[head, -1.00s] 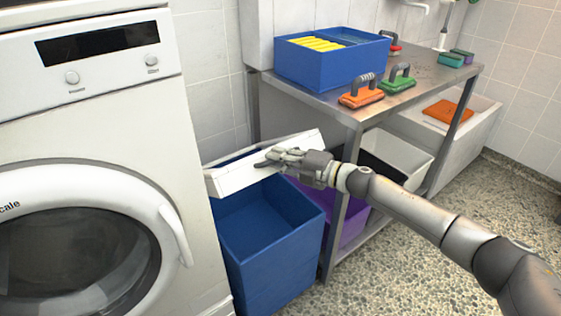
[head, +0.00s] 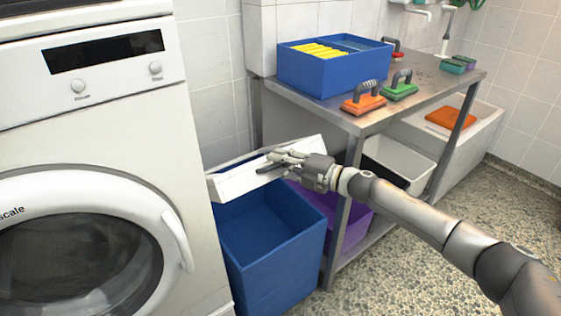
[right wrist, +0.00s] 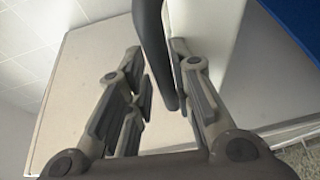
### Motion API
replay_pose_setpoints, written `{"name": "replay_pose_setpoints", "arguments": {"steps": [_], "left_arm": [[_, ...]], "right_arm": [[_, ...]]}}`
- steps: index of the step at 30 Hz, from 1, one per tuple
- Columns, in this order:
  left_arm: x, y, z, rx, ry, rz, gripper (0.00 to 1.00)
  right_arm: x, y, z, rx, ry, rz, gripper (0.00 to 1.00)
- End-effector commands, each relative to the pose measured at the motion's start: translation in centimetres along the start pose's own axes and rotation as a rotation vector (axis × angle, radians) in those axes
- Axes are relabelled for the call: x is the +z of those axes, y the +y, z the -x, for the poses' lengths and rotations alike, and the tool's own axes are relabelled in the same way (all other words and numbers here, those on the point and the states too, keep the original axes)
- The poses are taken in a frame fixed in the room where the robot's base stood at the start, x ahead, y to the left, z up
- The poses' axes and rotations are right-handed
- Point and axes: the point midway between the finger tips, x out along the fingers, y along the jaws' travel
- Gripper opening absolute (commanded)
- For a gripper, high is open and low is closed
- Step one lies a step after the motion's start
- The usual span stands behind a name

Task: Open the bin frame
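A white bin frame (head: 235,184) sits tilted above the back of an open blue bin (head: 270,268), whose inside shows below it. My right gripper (head: 277,160) is at the frame's upper edge, its fingers over the white face. In the right wrist view, the fingers (right wrist: 160,95) stand apart on either side of a dark grey bar (right wrist: 152,40), in front of a pale flat panel. A gap shows between the bar and the left fingers. Whether the bar belongs to the frame is unclear. My left gripper is out of view.
A white washing machine (head: 95,140) stands close at the left of the bin. A steel table (head: 437,82) at the right holds a blue box (head: 318,75) and brushes. A purple bin (head: 350,218) is beside the blue one. The speckled floor at right is free.

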Motion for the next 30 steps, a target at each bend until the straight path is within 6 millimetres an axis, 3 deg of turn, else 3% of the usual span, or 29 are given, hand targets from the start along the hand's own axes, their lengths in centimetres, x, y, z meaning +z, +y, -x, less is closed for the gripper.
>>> {"name": "replay_pose_setpoints", "arguments": {"steps": [8, 21, 30], "left_arm": [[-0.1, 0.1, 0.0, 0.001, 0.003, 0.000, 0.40], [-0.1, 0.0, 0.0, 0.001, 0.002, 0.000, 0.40], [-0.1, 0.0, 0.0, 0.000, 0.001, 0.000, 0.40]], "right_arm": [[0.2, 0.0, 2.0, 0.000, -0.003, 0.000, 0.21], [0.1, -0.1, 9.9, -0.001, -0.002, -0.001, 0.21], [0.0, 0.0, 12.0, 0.000, 0.000, -0.001, 0.21]]}}
